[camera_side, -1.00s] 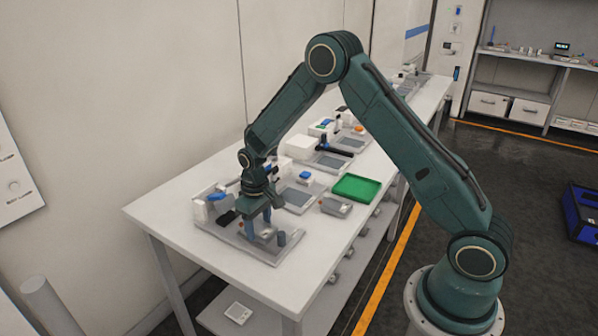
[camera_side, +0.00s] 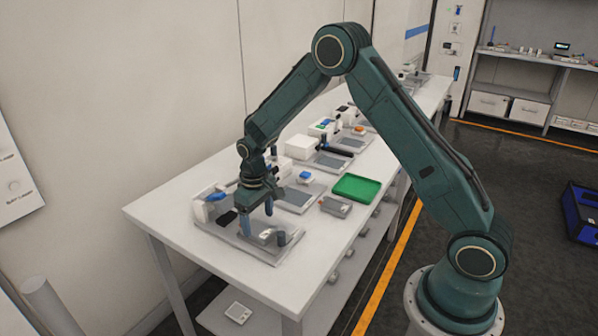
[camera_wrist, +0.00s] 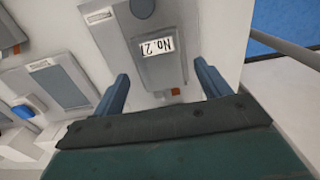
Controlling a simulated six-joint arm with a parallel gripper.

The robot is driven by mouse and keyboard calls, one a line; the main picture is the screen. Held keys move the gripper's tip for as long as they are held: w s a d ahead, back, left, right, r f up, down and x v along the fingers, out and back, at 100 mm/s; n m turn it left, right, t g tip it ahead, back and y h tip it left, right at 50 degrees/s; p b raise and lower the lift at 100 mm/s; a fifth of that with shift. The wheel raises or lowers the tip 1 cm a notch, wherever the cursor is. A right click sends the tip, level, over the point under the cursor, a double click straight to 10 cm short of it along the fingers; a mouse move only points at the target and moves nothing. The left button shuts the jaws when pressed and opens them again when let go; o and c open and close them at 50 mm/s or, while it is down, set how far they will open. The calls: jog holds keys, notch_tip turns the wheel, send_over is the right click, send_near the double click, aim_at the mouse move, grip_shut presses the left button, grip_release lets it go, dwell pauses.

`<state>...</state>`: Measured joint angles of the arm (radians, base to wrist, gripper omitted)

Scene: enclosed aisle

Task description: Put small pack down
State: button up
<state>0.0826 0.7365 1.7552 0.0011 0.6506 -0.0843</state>
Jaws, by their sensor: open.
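My gripper (camera_side: 258,218) is above the grey fixture plate (camera_side: 234,243) at the near end of the white bench. In the wrist view my gripper (camera_wrist: 163,88) has its two blue fingers wide apart, with nothing held between them. I cannot make out the pack in the side view.
A grey box (camera_side: 335,207) and a green tray (camera_side: 357,188) lie farther along the bench (camera_side: 310,255).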

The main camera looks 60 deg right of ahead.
aim_at(260, 230)
notch_tip(260, 230, up, 10)
jog(key=shift+f, duration=0.2)
dwell(0.7)
jog(key=s+a+r+t, duration=0.3)
jog(key=s+r, duration=1)
jog(key=r, duration=0.2)
jog(key=s+a+r+t, duration=0.1)
jog(key=s+t, duration=0.1)
jog(key=s, duration=1.5)
jog(key=shift+r+t, duration=0.3)
jog(key=shift+r, duration=0.1)
